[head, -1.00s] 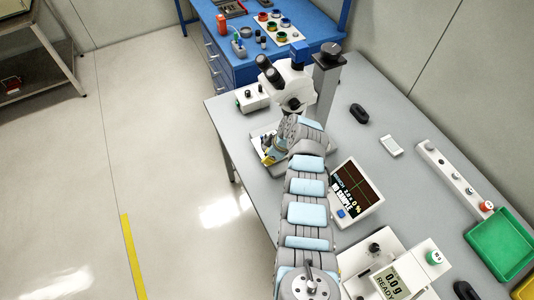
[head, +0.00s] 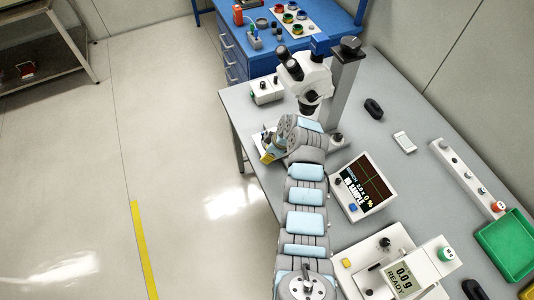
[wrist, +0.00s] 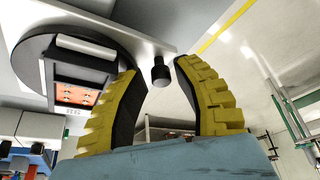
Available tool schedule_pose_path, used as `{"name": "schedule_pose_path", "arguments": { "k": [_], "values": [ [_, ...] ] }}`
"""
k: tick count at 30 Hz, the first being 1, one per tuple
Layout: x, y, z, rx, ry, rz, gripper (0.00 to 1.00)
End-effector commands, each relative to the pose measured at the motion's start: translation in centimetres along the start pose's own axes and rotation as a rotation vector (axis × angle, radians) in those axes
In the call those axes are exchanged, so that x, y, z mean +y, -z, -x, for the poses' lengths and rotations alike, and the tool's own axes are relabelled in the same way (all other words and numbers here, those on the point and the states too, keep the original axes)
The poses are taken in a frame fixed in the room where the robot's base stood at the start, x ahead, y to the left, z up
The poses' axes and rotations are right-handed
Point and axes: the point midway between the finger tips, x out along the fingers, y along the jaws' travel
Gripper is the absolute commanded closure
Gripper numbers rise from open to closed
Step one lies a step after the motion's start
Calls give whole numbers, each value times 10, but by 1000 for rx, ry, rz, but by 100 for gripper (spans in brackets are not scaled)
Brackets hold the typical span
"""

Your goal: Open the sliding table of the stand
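The stand is a white microscope (head: 305,78) on a grey column (head: 343,85) at the table's far left end. In the wrist view its light grey sliding table (wrist: 180,42) carries a round black stage (wrist: 28,60) with a small dark-framed, orange-faced part. A short black knob (wrist: 160,72) sticks out from the plate's edge. My gripper (wrist: 159,70) is open, its yellow fingers with black pads on either side of the knob, with a visible gap to it. In the head view my gripper (head: 268,152) is low at the stand's front left; my arm hides much of the base.
A monitor (head: 363,187) and a scale (head: 400,270) stand along the grey table's front side. A green tray (head: 508,245), a grey bar with knobs (head: 468,180) and a black object (head: 373,108) lie to the right. A blue bench (head: 270,55) is behind.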

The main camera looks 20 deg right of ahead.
Motion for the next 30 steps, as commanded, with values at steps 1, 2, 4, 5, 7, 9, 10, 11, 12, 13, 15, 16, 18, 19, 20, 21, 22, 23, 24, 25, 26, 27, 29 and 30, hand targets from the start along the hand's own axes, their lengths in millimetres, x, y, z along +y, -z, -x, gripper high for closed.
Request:
{"name": "schedule_pose_path", "arguments": {
  "k": [1, 2, 4, 5, 7, 9, 10, 11, 12, 13, 15, 16, 18, 19, 20, 21, 22, 23, 24, 25, 26, 27, 29, 30],
  "values": [
    [0, 0, 0, 0, 0, 0, 69],
    [0, 0, 0, 0, 0, 0, 69],
    [0, 0, 0, 0, 0, 0, 69],
    [0, 0, 0, -1, 0, 0, 69],
    [0, 0, 0, 0, 0, 0, 69],
    [0, 0, 1, 0, 0, 0, 69],
    [0, 0, 2, 0, 0, 0, 69],
    [0, 0, 3, 0, 0, 0, 69],
    [0, 0, 4, 0, 0, 0, 69],
    [0, 0, 5, 0, 0, 0, 69],
    [0, -1, 9, -1, 1, -1, 69],
    [0, -1, 11, -1, 1, -1, 69],
    [1, -1, 17, -1, -1, -1, 69],
    [1, -1, 20, 0, -2, 0, 69],
    [1, 0, 23, 0, -4, 0, 69],
    [1, 0, 28, -1, -4, 1, 69],
    [1, 0, 32, -1, -3, 1, 69],
    [1, 0, 36, 0, -2, 0, 69],
    [1, -1, 41, 0, -2, -1, 69],
    [1, -1, 44, 0, -3, -1, 69],
    [1, -1, 48, 0, -3, -1, 69],
    [1, -1, 54, 0, -4, 0, 69],
    [1, -1, 62, 0, -3, 0, 69],
    [1, -1, 66, 0, -2, 0, 69]
  ]
}}
